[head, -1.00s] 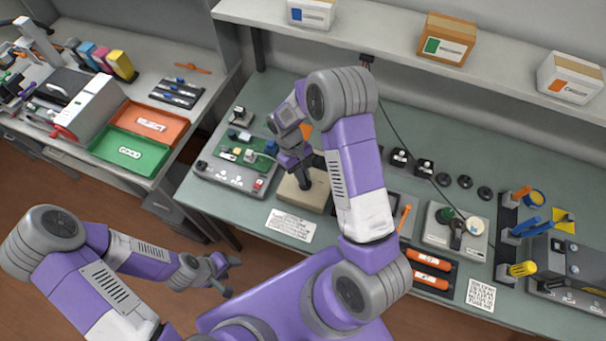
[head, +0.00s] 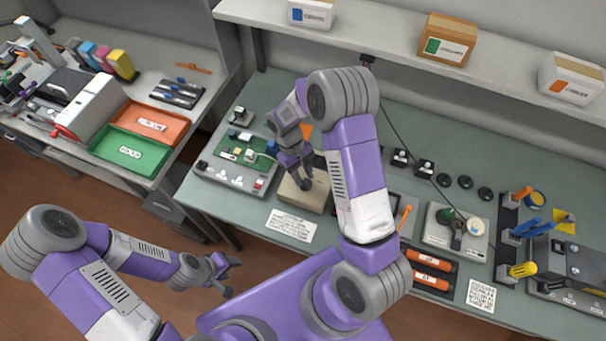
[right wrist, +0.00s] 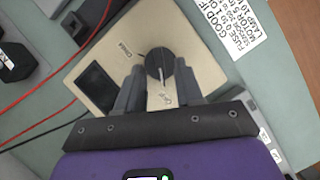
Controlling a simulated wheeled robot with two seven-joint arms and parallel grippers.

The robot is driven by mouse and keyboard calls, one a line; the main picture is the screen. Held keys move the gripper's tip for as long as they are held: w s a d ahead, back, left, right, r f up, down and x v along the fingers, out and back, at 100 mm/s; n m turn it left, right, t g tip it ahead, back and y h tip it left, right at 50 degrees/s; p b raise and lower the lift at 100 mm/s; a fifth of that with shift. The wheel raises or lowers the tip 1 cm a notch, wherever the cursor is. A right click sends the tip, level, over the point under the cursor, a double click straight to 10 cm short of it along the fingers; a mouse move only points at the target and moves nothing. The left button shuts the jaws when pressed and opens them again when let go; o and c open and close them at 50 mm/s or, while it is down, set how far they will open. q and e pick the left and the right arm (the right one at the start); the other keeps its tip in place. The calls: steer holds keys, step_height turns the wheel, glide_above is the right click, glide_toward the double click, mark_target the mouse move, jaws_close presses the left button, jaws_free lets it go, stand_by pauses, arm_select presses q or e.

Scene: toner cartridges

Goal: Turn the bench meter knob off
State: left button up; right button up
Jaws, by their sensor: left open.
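The bench meter is a beige box (head: 312,196) on the green bench. It fills the middle of the right wrist view (right wrist: 205,62), with a dark display (right wrist: 97,88) at left. Its round black knob (right wrist: 160,64) has a pale pointer line towards the bottom of that view, on the side of a small printed label that looks like OFF. My right gripper (head: 299,174) is over the meter; in the right wrist view its fingers (right wrist: 158,80) stand apart on either side of the knob. My left gripper (head: 233,277) is open and empty in front of the bench.
A green circuit board fixture (head: 240,155) lies left of the meter, a printed card (head: 290,226) in front. Red leads (right wrist: 45,105) run beside the meter in the right wrist view. My right arm covers part of the bench right of the meter.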

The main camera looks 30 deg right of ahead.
steer(key=v, duration=0.7)
stand_by(0.4)
